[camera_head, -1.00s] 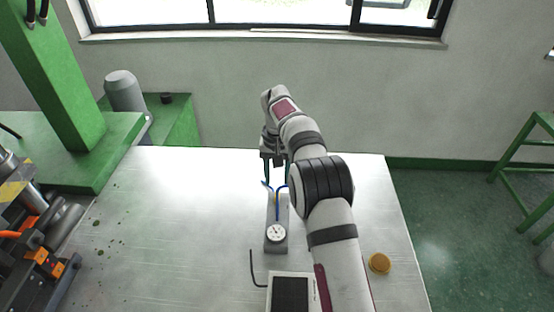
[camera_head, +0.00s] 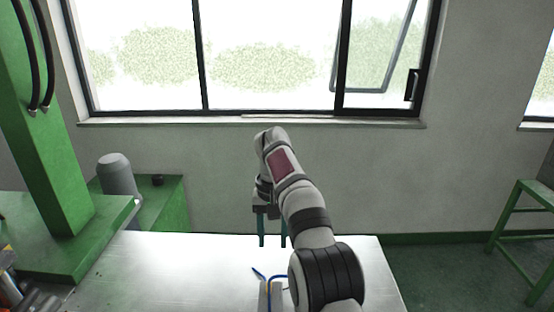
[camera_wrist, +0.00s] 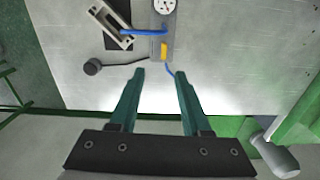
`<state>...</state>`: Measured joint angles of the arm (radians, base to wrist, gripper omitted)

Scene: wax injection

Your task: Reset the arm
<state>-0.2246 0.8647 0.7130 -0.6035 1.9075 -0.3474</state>
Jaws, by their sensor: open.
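My gripper (camera_head: 271,240) hangs over the far part of the metal table, its two green fingers pointing down and apart. It also shows in the wrist view (camera_wrist: 160,74), where the fingers are spread with nothing between them. A grey block with a dial gauge (camera_wrist: 165,6) lies on the table beyond the fingertips, with blue tubing (camera_wrist: 140,32) beside it. In the head view only the far end of the block (camera_head: 264,296) and the blue tubing (camera_head: 277,278) show at the bottom edge, partly hidden by my arm.
The metal table (camera_head: 190,262) is clear left of the arm. A green machine column (camera_head: 50,140) and a grey cylinder (camera_head: 117,174) stand at the left. A window (camera_head: 265,60) and wall are behind, and a green stool (camera_head: 515,225) is at right. A device box (camera_wrist: 108,26) lies near the block.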

